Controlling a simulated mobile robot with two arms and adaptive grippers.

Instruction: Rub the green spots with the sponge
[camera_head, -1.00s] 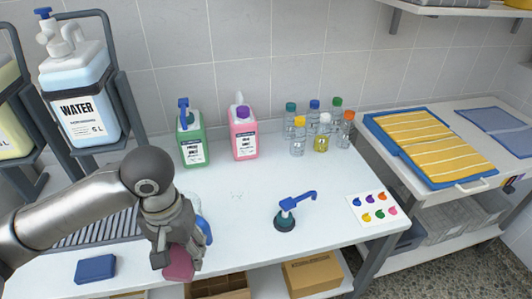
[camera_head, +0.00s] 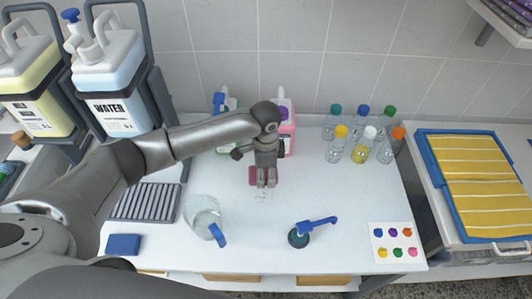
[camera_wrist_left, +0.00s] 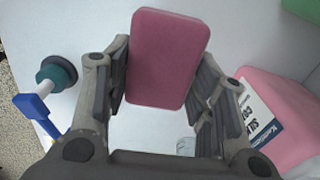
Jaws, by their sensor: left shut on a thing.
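My left gripper (camera_head: 266,182) is shut on a pink sponge (camera_head: 253,176), in front of the pink bottle. In the left wrist view the pink sponge (camera_wrist_left: 167,58) sits between the two fingers. I cannot tell whether it touches the table. My right gripper is not in view.
Several capped bottles (camera_head: 361,146) stand at the back right. A colour-dot card (camera_head: 394,255) lies at front right.

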